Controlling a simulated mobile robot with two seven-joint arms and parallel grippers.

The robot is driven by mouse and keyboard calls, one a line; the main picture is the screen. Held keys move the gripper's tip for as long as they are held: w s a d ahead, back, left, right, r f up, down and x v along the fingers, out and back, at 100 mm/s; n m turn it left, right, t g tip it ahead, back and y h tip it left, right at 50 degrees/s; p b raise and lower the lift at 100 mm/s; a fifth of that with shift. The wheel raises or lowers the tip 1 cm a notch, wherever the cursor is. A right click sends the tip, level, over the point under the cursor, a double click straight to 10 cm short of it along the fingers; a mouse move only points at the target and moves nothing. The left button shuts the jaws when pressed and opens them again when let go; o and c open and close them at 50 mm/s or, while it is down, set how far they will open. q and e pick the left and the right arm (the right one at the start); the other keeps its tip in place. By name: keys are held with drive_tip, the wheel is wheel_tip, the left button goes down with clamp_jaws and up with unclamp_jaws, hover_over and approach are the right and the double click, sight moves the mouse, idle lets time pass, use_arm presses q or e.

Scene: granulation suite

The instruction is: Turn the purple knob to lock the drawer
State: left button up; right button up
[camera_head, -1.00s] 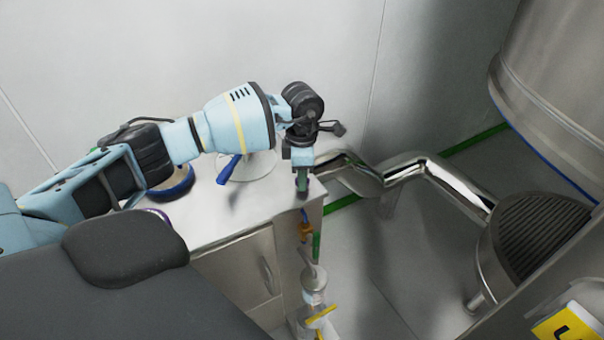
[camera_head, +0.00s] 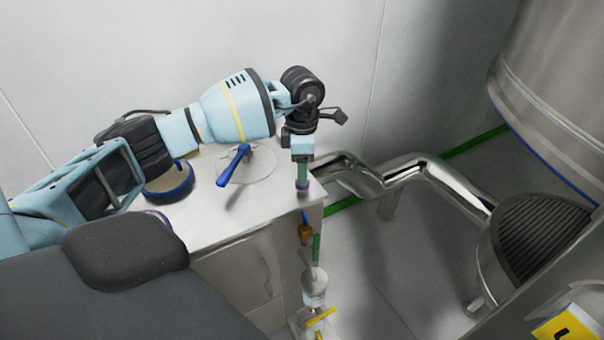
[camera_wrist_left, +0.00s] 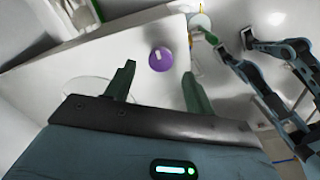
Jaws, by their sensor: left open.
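The purple knob (camera_head: 303,190) is at the near right corner of the white cabinet top. In the left wrist view it is a round purple disc (camera_wrist_left: 161,60) with a pale mark on its face. My left gripper (camera_head: 302,175) points down just above it. In the left wrist view, the open fingers (camera_wrist_left: 158,74) stand on either side of the knob's line; I cannot tell whether they touch it. The cabinet front (camera_head: 228,270) with its handle shows below and looks closed.
A blue-handled part (camera_head: 233,167) on a clear disc and a round blue-rimmed item (camera_head: 170,185) lie on the cabinet top. A shiny pipe (camera_head: 400,168) runs right of the corner. A valve assembly (camera_head: 315,287) stands in front. The wall is close behind.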

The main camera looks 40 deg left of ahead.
use_arm(q)
drive_tip(key=shift+r, duration=2.1)
